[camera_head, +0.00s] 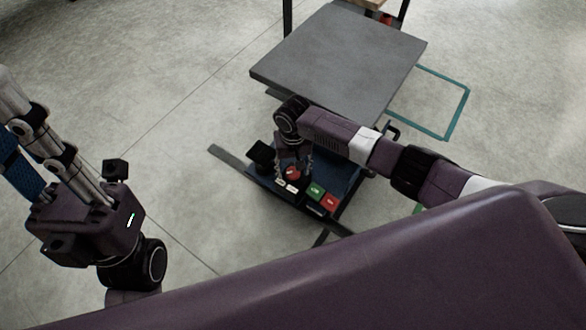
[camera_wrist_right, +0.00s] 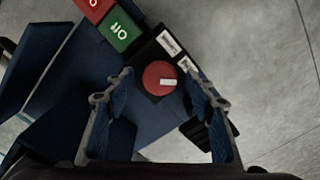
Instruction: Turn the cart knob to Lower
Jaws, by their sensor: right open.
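The cart's control panel (camera_head: 262,172) is a dark blue and black ledge at the front of the grey cart. The round red knob (camera_wrist_right: 158,78) has a short white pointer mark facing right in the right wrist view; it also shows in the head view (camera_head: 292,173). Two white labels (camera_wrist_right: 170,42) sit beside it, their text too small to read. My right gripper (camera_wrist_right: 163,88) is open, one finger on each side of the knob, with no clear contact. In the head view it hangs over the panel (camera_head: 294,165). My left gripper (camera_head: 32,135) is far left, its fingertips cut off.
Green (camera_wrist_right: 120,30) and red (camera_wrist_right: 93,6) buttons sit on the same panel near the knob. The cart's flat grey top (camera_head: 340,60) stands behind my right forearm. A teal floor outline (camera_head: 450,130) lies to the right. The concrete floor between my arms is clear.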

